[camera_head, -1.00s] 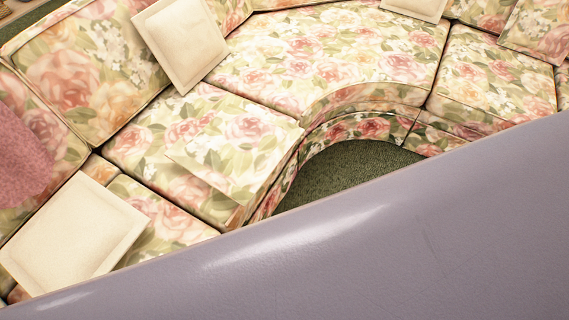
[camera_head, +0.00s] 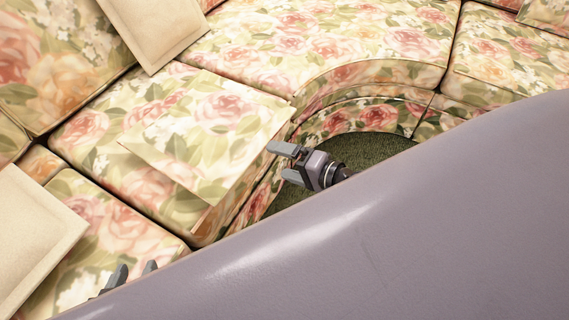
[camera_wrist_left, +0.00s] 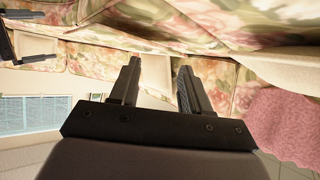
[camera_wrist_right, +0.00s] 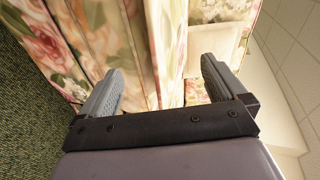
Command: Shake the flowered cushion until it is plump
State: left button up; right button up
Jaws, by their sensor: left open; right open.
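The flowered cushion (camera_head: 205,140) lies on the seat of the flowered sofa, and its print blends with the upholstery. My right gripper (camera_head: 283,161) is open and empty, a little right of the cushion's right edge and in front of the sofa. My left gripper (camera_head: 134,269) is open at the lower left, nearer to me than the cushion; only its fingertips show there. The left wrist view shows its two fingers apart (camera_wrist_left: 158,68) with nothing between them. The right wrist view shows the right fingers apart (camera_wrist_right: 161,72), facing the sofa. I cannot single out the cushion in either wrist view.
The curved flowered sofa (camera_head: 330,45) fills the back. One cream cushion (camera_head: 155,25) leans at the upper left, another (camera_head: 30,240) lies at the lower left. A pink cover (camera_wrist_left: 280,120) shows in the left wrist view. Green carpet (camera_head: 350,150) lies inside the curve.

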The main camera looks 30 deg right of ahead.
aim_at(261, 151)
jog(key=shift+m, duration=0.5)
jog(key=b+x, duration=0.1)
jog(key=x, duration=0.2)
jog(key=d+x, duration=0.1)
jog(key=x, duration=0.3)
jog(key=b+x, duration=0.1)
jog(key=x, duration=0.2)
jog(key=shift+w+d+f+b, duration=0.15)
jog(key=shift+w+f+b, duration=0.2)
jog(key=shift+w, duration=0.45)
pick_arm(q)
jog(key=shift+w+d+f+h, duration=0.25)
jog(key=shift+w+d, duration=0.05)
jog(key=shift+d, duration=0.25)
jog(key=shift+w+d+f+h, duration=0.25)
jog(key=shift+d, duration=0.3)
